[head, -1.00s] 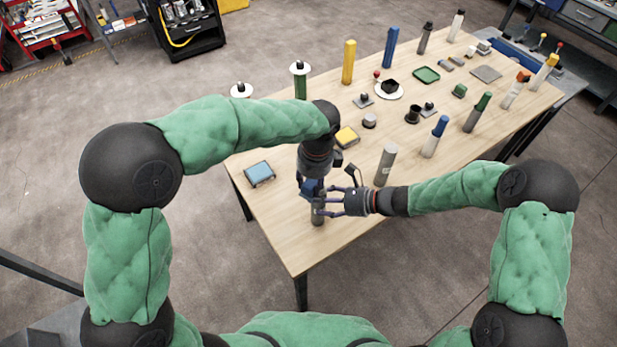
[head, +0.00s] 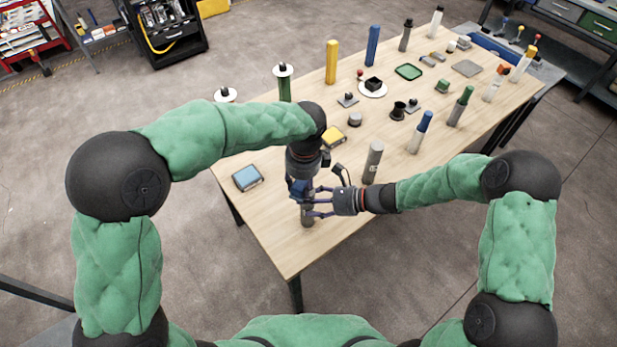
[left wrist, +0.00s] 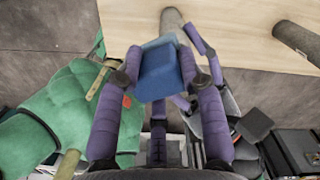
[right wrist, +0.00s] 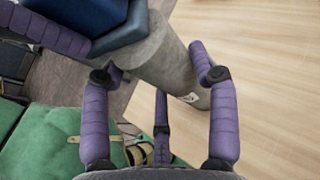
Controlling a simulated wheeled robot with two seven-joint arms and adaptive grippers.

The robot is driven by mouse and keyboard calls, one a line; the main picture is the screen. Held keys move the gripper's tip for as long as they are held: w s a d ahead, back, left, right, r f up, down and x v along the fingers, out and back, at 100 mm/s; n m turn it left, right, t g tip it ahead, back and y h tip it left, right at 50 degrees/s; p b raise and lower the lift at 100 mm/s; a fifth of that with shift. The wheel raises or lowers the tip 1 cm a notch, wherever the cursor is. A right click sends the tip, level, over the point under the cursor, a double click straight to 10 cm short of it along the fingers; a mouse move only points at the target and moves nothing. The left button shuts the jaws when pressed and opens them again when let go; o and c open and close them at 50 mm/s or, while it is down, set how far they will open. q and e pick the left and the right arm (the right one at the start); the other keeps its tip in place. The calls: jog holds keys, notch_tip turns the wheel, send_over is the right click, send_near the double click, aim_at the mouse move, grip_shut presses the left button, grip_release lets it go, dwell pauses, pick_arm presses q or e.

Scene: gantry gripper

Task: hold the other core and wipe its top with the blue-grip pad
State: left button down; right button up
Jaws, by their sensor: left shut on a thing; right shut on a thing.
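A grey cylindrical core (head: 307,217) stands at the near edge of the table (head: 270,241). My right gripper (head: 318,202) is shut on it from the right. In the right wrist view the core (right wrist: 165,62) lies between the fingers, with a small white mark on its side. My left gripper (head: 301,187) points down from above, shut on the blue-grip pad (left wrist: 162,72). In the right wrist view the pad's dark blue underside (right wrist: 120,32) is at the core's top and seems to touch it. The contact face itself is hidden.
Another grey core (head: 373,163) stands to the right, behind my right gripper. Several upright cylinders and small parts fill the table farther back. The near front corner is clear.

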pick_arm(q)
jog(key=shift+s+a, duration=0.45)
jog(key=shift+a, duration=0.2)
jog(key=shift+d+r, duration=0.1)
jog(key=shift+r, duration=3.9)
pick_arm(e)
jog(key=o, duration=1.8)
